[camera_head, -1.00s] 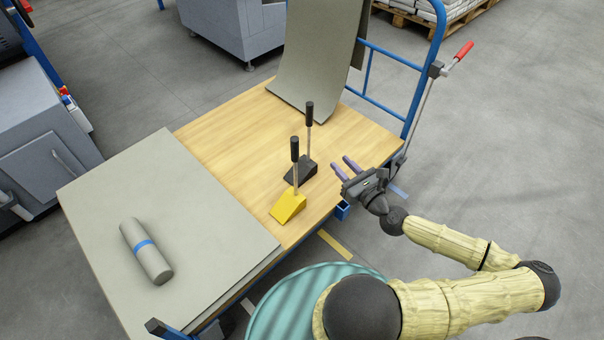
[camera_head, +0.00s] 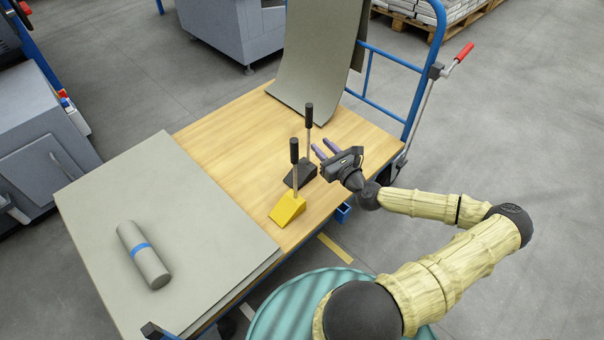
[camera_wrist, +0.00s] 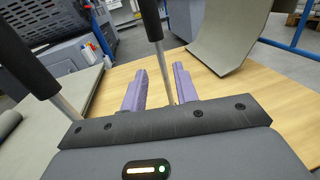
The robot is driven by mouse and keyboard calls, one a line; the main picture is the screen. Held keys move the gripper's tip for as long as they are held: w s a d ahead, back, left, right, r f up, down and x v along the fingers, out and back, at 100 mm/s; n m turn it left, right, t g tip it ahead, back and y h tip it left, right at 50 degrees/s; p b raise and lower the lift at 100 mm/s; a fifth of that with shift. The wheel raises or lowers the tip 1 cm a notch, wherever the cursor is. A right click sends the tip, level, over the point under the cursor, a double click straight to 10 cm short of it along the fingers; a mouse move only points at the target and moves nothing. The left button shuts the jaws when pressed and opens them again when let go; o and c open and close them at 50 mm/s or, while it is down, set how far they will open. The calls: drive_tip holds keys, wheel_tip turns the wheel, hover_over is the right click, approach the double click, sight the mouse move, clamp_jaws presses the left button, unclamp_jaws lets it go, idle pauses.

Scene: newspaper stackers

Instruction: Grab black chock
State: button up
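The black chock (camera_head: 300,175) stands on the wooden cart deck, with an upright metal rod and black grip (camera_head: 309,115). The yellow chock (camera_head: 288,208), with a similar handle, stands just in front of it. My gripper (camera_head: 322,148) is open, close to the right side of the black chock's rod. In the wrist view, the purple fingers (camera_wrist: 159,72) are apart and a rod with a black grip (camera_wrist: 151,18) lines up between them, apparently the black chock's. Another handle (camera_wrist: 25,60) is near on the left. The chock bases are hidden there.
Grey sheets (camera_head: 160,225) with a rolled bundle (camera_head: 144,255) lie on the cart's left part. A curved grey sheet (camera_head: 318,65) stands at the back. The blue cart rail (camera_head: 410,100) is at the right. Bare deck (camera_head: 235,140) lies left of the chocks.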

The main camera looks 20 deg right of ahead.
drive_tip(key=shift+w+a, duration=0.2)
drive_tip(key=shift+w, duration=1.15)
drive_tip(key=w+b, duration=0.1)
drive_tip(key=w, duration=0.2)
drive_tip(key=w+b, duration=0.1)
drive_tip(key=w, duration=0.1)
drive_tip(key=shift+a+r+b, duration=0.15)
drive_tip(key=shift+a+b, duration=0.15)
drive_tip(key=shift+a, duration=0.05)
clamp_jaws()
idle(0.7)
